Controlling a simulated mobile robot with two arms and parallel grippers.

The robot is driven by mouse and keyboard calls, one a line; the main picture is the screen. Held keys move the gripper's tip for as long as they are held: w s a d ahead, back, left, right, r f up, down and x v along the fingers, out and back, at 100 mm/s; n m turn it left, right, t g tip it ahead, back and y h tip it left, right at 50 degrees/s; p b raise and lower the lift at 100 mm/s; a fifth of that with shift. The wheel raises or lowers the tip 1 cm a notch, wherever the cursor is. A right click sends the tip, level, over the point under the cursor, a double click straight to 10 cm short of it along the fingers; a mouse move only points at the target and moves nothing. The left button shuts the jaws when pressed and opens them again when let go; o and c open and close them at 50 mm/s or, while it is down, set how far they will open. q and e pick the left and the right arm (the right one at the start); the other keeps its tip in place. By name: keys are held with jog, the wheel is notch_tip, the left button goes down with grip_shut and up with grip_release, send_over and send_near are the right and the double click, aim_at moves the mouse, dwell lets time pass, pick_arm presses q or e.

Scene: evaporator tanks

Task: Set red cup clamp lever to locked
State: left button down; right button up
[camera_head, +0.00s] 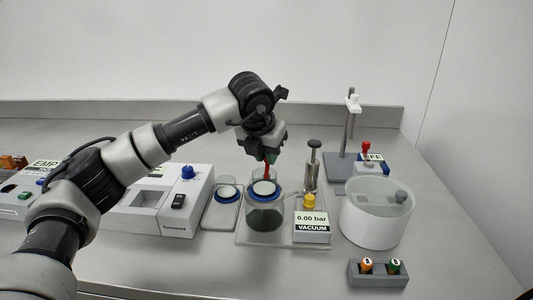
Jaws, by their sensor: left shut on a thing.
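My left arm reaches in from the left, and its gripper (265,152) points down above the middle of the bench. It is shut on the red lever (266,169), of which a short red length shows below the fingers. The lever stands close behind a glass cup (265,218) with a blue ring and a white top, holding dark liquid. The lever's base is hidden, so I cannot tell its exact angle. My right gripper is not in view.
A vacuum gauge (311,231) reading 0.00 bar and a metal plunger (313,168) stand right of the cup. A white tub (376,222) is further right. A smaller blue-ringed cup (227,194) and a white instrument (164,212) are left.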

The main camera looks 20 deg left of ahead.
pick_arm(q)
jog(key=c, duration=1.1)
grip_release()
jog(key=shift+o, duration=0.2)
jog(key=v, duration=1)
jog(key=shift+s+r, duration=0.25)
jog(key=shift+r, duration=0.1)
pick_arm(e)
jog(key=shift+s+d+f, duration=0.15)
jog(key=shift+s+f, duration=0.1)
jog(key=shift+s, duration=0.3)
pick_arm(q)
jog(key=shift+a, duration=0.1)
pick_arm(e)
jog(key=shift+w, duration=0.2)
